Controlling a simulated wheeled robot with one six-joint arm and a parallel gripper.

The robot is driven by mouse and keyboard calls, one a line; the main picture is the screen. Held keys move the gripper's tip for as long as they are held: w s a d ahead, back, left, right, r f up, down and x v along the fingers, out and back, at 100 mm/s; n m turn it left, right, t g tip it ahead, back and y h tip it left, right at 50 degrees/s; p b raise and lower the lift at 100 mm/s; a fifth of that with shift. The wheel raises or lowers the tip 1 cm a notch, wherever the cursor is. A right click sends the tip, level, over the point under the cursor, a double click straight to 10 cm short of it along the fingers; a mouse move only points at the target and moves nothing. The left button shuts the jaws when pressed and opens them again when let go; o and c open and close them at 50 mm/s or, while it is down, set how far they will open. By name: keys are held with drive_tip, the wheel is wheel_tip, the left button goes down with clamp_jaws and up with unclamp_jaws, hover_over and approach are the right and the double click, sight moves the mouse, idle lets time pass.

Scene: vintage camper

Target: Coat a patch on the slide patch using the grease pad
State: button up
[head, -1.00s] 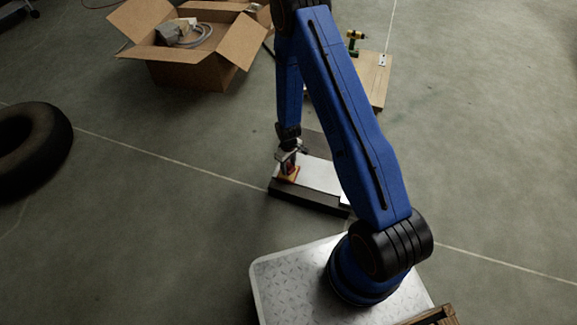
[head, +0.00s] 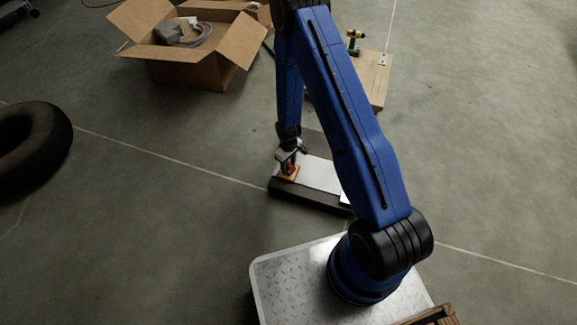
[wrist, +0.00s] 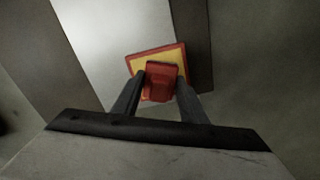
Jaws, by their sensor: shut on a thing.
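The grease pad (wrist: 162,77) is a square with a yellow top, a red rim and a red grip block. My gripper (wrist: 161,90) is shut on the red block; in the head view my gripper (head: 288,166) points down with the orange pad (head: 287,174) under it. The slide patch (wrist: 105,45) is a pale, smooth plate between darker bands, and it also shows in the head view (head: 318,176). The pad is at the plate's near left end in the head view. It appears to rest on the surface, but its underside is hidden.
An open cardboard box (head: 190,72) with grey items stands at the back left. A tire (head: 30,148) lies at the left. A wooden board (head: 378,80) with a drill (head: 354,41) is behind my arm. Open floor surrounds the plate.

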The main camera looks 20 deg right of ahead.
sight(288, 164)
drive_tip(key=shift+f, duration=0.3)
idle(1.2)
drive_tip(key=shift+r, duration=3.55)
